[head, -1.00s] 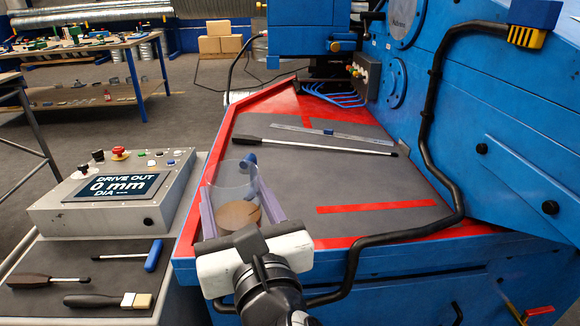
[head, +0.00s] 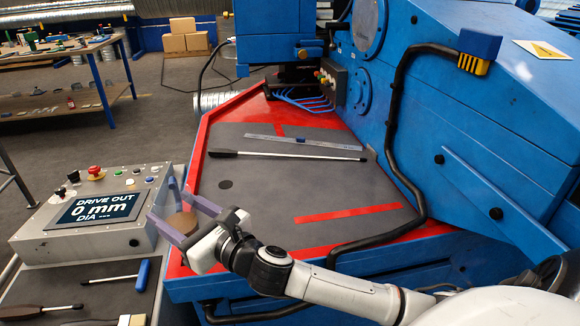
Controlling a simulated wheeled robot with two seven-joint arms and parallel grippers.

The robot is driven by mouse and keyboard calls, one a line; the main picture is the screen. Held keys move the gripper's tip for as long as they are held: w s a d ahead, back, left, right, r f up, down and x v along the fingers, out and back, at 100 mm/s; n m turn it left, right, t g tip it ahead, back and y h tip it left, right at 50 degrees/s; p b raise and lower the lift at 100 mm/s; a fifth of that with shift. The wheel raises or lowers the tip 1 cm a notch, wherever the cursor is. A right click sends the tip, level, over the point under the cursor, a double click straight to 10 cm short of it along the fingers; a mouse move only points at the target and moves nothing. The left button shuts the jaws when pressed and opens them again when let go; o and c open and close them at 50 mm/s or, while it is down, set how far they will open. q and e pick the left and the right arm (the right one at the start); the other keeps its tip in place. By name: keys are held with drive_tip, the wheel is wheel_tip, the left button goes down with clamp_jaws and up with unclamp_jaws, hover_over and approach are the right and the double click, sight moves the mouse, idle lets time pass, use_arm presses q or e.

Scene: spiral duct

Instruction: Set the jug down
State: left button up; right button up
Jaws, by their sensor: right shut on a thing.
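The jug (head: 182,222) is clear, with brown contents showing low in it and a blue part, perhaps its handle, at its far side. My right gripper (head: 169,206) is shut on it, one pale purple finger on each side. It is at the left red edge of the machine's grey-topped bench (head: 300,185), beside the control box. I cannot tell whether its base touches anything. My left gripper is not in view.
A long screwdriver (head: 290,156) and a steel rule (head: 300,139) lie across the bench. The control box (head: 105,215) stands left, with tools on the surface below.

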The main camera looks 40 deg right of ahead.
use_arm(q)
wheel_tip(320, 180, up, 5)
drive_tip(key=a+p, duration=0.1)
drive_tip(key=p, duration=0.4)
use_arm(e)
drive_tip(key=d+r+n+g+y, duration=0.1)
drive_tip(key=d+y, duration=0.1)
drive_tip(key=d, duration=0.7)
drive_tip(key=d+r+n+g+y, duration=0.1)
drive_tip(key=d+r+n+y, duration=0.1)
drive_tip(key=d, duration=0.6)
drive_tip(key=f+b, duration=0.6)
drive_tip(key=shift+s+d+f, duration=0.15)
drive_tip(key=shift+s+f, duration=0.05)
drive_tip(key=shift+f, duration=0.1)
drive_tip(key=shift+f+b, duration=0.35)
drive_tip(key=shift+b, duration=0.2)
wheel_tip(320, 180, down, 3)
drive_tip(key=b, duration=0.3)
drive_tip(key=shift+r, duration=0.1)
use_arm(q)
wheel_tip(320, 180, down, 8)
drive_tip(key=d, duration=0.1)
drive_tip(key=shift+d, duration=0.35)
